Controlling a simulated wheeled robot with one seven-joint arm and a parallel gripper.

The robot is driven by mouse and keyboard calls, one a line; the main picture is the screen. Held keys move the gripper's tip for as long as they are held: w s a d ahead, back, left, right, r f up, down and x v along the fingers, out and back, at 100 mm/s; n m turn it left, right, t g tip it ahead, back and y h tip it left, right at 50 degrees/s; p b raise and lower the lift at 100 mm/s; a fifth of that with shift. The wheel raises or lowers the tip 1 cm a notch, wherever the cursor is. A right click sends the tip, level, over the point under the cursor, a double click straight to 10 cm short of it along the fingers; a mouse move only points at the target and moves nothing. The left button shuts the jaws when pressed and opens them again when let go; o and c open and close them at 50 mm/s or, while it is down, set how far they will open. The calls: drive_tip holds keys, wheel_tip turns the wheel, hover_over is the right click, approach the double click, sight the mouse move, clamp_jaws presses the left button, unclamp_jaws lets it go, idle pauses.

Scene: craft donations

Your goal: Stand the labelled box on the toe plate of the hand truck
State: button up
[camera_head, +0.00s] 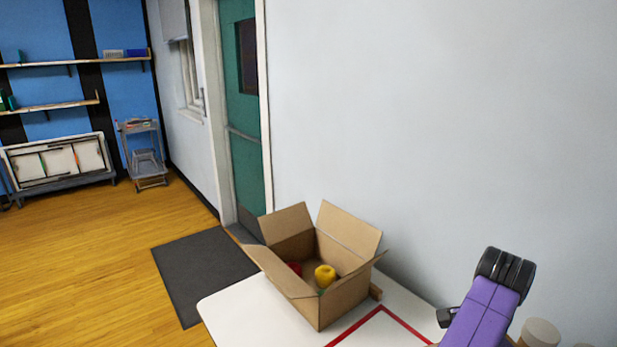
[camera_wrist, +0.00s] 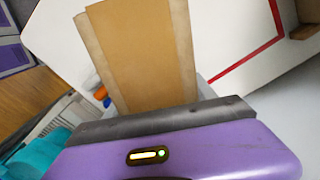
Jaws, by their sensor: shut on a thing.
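In the wrist view, a tan cardboard box (camera_wrist: 145,45) with paler side strips stands out just beyond the dark front edge of my gripper (camera_wrist: 155,112). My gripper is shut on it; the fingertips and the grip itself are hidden. No label shows on the face in view, so I cannot tell for sure that it is the labelled box. In the head view only a purple part of my arm shows at the lower right; the held box is not visible there. I see no hand truck or toe plate in either view.
An open cardboard box (camera_head: 345,302) with a yellow thing (camera_head: 325,275) and a red thing (camera_head: 295,268) stands on a white table (camera_head: 235,304), beside red tape (camera_head: 405,327). A dark mat (camera_head: 200,270) lies before the green door (camera_head: 240,110). A grey cart (camera_head: 143,155) stands farther back.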

drive_tip(key=a+f+n, duration=0.1)
drive_tip(key=a+n, duration=0.1)
drive_tip(key=n, duration=0.2)
drive_tip(key=a+f+n, duration=0.2)
drive_tip(key=n, duration=0.2)
drive_tip(key=s+a+f+n, duration=0.1)
drive_tip(key=a+n, duration=0.1)
drive_tip(key=n, duration=0.1)
drive_tip(key=shift+a+f+n, duration=0.25)
drive_tip(key=shift+f+n, duration=0.1)
drive_tip(key=shift+n, duration=0.05)
drive_tip(key=s+a+f+n, duration=0.3)
drive_tip(key=a+f+n, duration=0.1)
drive_tip(key=a, duration=0.3)
drive_tip(key=shift+w+f, duration=1)
drive_tip(key=shift+w, duration=1.25)
drive_tip(key=s+f, duration=0.1)
drive_tip(key=s, duration=0.1)
drive_tip(key=s+f, duration=0.1)
drive_tip(key=s, duration=0.2)
drive_tip(key=s+f, duration=0.1)
drive_tip(key=s, duration=0.2)
drive_tip(key=shift+s+d, duration=0.15)
drive_tip(key=shift+s+a+f, duration=0.15)
drive_tip(key=shift+a, duration=0.25)
